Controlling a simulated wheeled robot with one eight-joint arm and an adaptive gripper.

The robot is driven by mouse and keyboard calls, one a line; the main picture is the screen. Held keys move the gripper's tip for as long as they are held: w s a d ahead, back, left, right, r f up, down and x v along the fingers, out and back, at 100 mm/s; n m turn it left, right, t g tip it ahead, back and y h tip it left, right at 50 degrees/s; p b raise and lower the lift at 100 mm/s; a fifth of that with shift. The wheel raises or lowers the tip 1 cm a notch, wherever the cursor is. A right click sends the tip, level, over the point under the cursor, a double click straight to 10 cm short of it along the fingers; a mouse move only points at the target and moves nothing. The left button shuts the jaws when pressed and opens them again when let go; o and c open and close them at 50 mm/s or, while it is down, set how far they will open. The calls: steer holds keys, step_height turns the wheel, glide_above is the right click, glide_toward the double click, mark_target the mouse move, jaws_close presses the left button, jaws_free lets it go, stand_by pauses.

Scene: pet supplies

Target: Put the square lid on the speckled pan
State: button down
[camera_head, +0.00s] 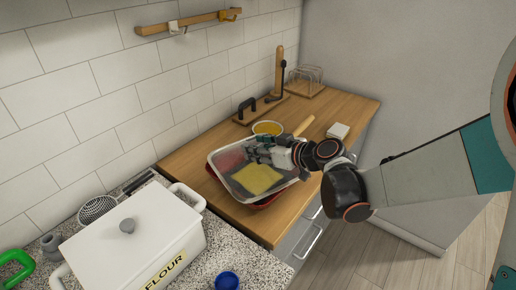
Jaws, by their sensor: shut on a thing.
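The square lid (227,178) looks like a greyish, see-through panel with a pale rim, near the middle of the head view. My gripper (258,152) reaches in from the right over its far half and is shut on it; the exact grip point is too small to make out. A red pan edge (266,201) shows under the lid's near side, and a yellow square (258,179) and a reddish patch show within the lid's outline. I take the red edge for the pan, but I cannot make out speckles. Whether the lid touches the pan is unclear.
A bowl of yellow food (268,128) stands behind, near the wall. A wooden stand with a dark handle (246,109) and a wire rack (305,80) are farther back. A white block (338,131) lies right. The white flour box (130,241) fills the near left. The counter's far right is clear.

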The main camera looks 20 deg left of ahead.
steer(key=shift+s+d+f, duration=0.1)
steer(key=shift+s+f, duration=0.1)
steer(key=shift+f, duration=0.15)
steer(key=c, duration=0.9)
jaws_free()
steer(key=shift+s, duration=0.1)
steer(key=shift+o, duration=0.2)
steer(key=shift+d+r, duration=0.1)
steer(key=shift+d, duration=0.25)
steer(key=v, duration=1.1)
steer(key=shift+s+a+r, duration=0.1)
steer(key=shift+r, duration=0.25)
